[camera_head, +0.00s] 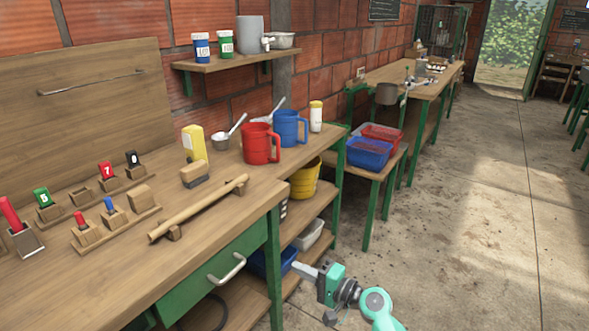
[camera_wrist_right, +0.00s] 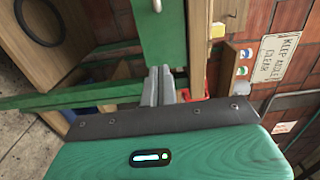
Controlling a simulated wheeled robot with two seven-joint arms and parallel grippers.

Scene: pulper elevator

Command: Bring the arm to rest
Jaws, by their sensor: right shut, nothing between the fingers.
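My right gripper (camera_head: 296,266) is low in front of the workbench's right end, beside the shelves under the bench top, with its teal wrist and arm coming up from the bottom edge. Its two grey fingers (camera_wrist_right: 161,84) are together in the right wrist view, with nothing between them. In that view they point towards the bench's green frame and drawer front. I cannot tell whether they touch it. My left gripper is not in view.
The workbench (camera_head: 225,210) has a green drawer with a metal handle (camera_head: 227,270). Red (camera_head: 261,144) and blue mugs (camera_head: 290,128) stand on it. Lower shelves hold a yellow bucket (camera_head: 305,180) and bins. The concrete floor (camera_head: 470,240) to the right is clear.

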